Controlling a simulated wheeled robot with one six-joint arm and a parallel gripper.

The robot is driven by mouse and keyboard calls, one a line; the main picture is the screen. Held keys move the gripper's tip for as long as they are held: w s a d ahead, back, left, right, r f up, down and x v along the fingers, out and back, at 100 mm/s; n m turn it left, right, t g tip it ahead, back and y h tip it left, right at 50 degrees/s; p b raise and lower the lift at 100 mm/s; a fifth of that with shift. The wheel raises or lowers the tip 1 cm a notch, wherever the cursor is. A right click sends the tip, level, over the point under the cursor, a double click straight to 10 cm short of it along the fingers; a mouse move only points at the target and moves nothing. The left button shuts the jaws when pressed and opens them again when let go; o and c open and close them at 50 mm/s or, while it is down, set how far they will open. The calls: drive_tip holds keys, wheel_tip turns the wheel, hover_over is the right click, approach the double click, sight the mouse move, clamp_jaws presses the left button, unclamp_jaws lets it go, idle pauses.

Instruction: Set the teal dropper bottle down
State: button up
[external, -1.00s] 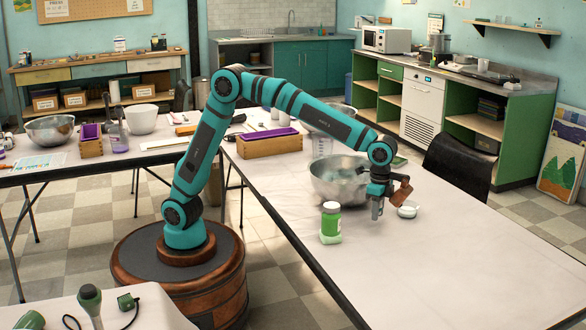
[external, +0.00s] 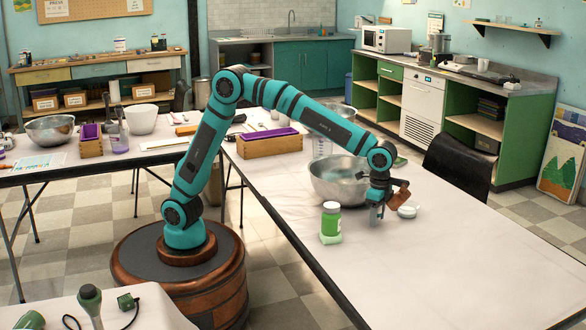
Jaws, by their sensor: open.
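My gripper (external: 386,205) is low over the near part of the white-topped table, just in front of the metal bowl. It is open. A small teal-grey shape (external: 376,214) shows at its lower left, close to the tabletop; it looks like the teal dropper bottle, but it is small and partly covered by my gripper. I cannot tell whether a finger touches it.
A green jar with a white lid (external: 330,222) stands left of my gripper. A small white dish (external: 407,211) is close on the right. The metal bowl (external: 325,186) is behind. The table (external: 450,265) is clear at front right.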

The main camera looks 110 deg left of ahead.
wheel_tip(320, 180, up, 12)
idle(0.5)
drive_tip(key=shift+r, duration=0.1)
drive_tip(key=s+r+n+t, duration=0.1)
drive_tip(key=s+r+t, duration=0.7)
drive_tip(key=s+r, duration=1.1)
drive_tip(key=s+r+n+t, duration=0.1)
drive_tip(key=s+t, duration=0.8)
drive_tip(key=s, duration=2)
drive_tip(key=shift+r, duration=0.8)
